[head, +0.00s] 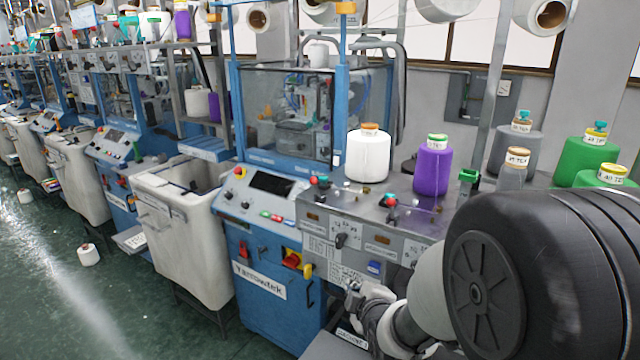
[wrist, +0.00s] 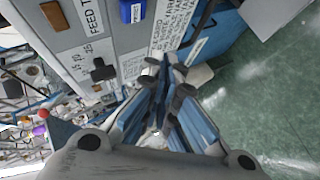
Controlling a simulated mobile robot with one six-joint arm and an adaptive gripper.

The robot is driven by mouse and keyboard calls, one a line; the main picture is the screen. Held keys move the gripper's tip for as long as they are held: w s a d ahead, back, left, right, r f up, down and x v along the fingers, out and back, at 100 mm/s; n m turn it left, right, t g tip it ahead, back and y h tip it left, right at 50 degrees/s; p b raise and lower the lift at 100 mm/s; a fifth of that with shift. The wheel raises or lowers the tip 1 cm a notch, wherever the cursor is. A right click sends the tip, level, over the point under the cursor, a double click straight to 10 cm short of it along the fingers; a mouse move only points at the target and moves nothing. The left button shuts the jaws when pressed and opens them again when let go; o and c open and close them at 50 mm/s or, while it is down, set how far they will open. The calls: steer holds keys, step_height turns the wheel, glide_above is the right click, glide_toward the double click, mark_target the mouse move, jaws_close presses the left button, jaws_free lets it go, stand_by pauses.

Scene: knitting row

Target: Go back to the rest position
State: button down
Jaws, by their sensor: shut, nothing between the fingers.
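My gripper (wrist: 168,78) shows in the wrist view with its fingertips together and nothing between them. In the head view my gripper (head: 353,292) is small and partly hidden by my own arm, low in front of the grey machine panel (head: 325,222). The same panel (wrist: 112,42) with printed labels lies close beside the fingers in the wrist view. I cannot tell the exact gap between fingers and panel.
A white yarn cone (head: 368,157) and a purple cone (head: 432,170) stand on the panel's top. A blue knitting machine (head: 262,318) and a white bin (head: 205,235) stand to the left. Green floor (head: 50,300) is open at far left, with a loose cone (head: 88,255) on it.

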steer(key=s+r+m+g, duration=0.2)
steer(key=s+r+m, duration=0.1)
steer(key=s, duration=0.8)
steer(key=s+d+r+m+g, duration=0.1)
steer(key=s+r+m+g, duration=0.1)
steer(key=s+m, duration=0.4)
steer(key=s+d+r+m+g, duration=0.1)
steer(key=s+r+m+g, duration=0.2)
steer(key=s, duration=1.3)
steer(key=shift+r+m+g+h, duration=0.3)
steer(key=shift+r+m, duration=0.05)
steer(key=shift+m, duration=0.65)
